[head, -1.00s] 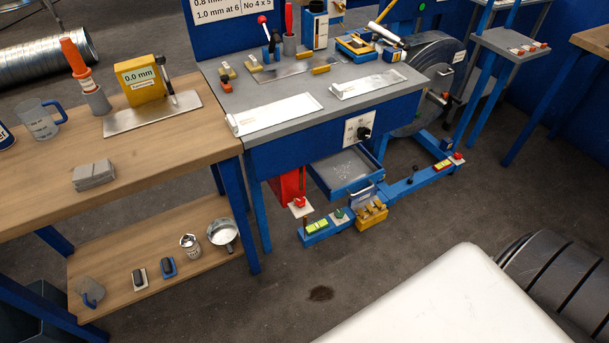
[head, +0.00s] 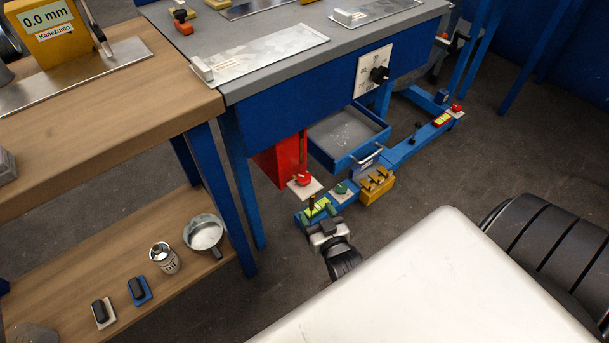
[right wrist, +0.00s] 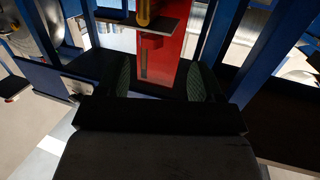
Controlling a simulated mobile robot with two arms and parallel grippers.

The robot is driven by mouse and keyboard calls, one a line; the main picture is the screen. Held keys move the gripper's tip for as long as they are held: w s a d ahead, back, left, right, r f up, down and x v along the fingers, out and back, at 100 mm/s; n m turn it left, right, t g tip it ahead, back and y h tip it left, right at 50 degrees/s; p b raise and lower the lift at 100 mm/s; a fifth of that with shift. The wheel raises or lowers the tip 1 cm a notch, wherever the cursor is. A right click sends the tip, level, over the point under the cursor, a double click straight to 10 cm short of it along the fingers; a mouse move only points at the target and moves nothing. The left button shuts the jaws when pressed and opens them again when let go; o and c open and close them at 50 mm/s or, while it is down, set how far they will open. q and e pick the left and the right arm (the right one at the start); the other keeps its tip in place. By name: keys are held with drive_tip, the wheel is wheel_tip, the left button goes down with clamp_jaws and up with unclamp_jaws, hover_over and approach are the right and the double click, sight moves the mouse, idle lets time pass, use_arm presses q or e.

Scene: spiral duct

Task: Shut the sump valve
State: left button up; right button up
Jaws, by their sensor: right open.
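No label reading "sump valve" is legible. A red knob (head: 303,179) sits on a pale plate on the front of a red box (head: 283,160) under the grey bench. A green knob (head: 341,188) and a small dark-tipped upright lever (head: 311,203) stand on a low blue rail just in front of it. My right gripper (head: 319,213) is open and empty, low by the rail's near end, close to the lever. In the right wrist view the red box (right wrist: 170,55) shows beyond the spread fingers (right wrist: 160,82), with a yellow handle (right wrist: 143,12) on a plate above them.
An open blue drawer (head: 350,150) juts out under the bench. A yellow block (head: 376,186) sits beside the rail. The wooden shelf (head: 120,255) at left holds a pan (head: 205,234) and a can (head: 164,257). Dark floor lies clear before the rail.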

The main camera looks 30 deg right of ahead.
sight(307, 182)
drive_tip(key=shift+t+h, duration=0.4)
drive_tip(key=shift+t, duration=0.1)
drive_tip(key=w+d, duration=0.1)
drive_tip(key=w, duration=0.1)
drive_tip(key=w+r+b, duration=0.1)
drive_tip(key=w, duration=0.1)
drive_tip(key=w+d+b, duration=0.1)
drive_tip(key=w, duration=0.1)
drive_tip(key=shift+w+d+r, duration=0.3)
drive_tip(key=shift+w, duration=0.1)
drive_tip(key=b+x, duration=0.1)
drive_tip(key=x, duration=0.2)
drive_tip(key=shift+w, duration=0.2)
use_arm(q)
drive_tip(key=shift+w+d+r+t+h, duration=0.15)
drive_tip(key=shift+w+d+r+t, duration=0.15)
drive_tip(key=shift+w+t, duration=0.35)
drive_tip(key=shift+w+d+r+t+h, duration=0.15)
drive_tip(key=shift+w+r+t, duration=0.15)
drive_tip(key=shift+w+t, duration=0.35)
drive_tip(key=shift+w+d+r+t+h, duration=0.1)
drive_tip(key=shift+w+d+r+t, duration=0.2)
drive_tip(key=shift+w+t, duration=0.35)
use_arm(e)
drive_tip(key=shift+w+d, duration=0.15)
drive_tip(key=shift+w, duration=0.35)
drive_tip(key=shift+c, duration=0.3)
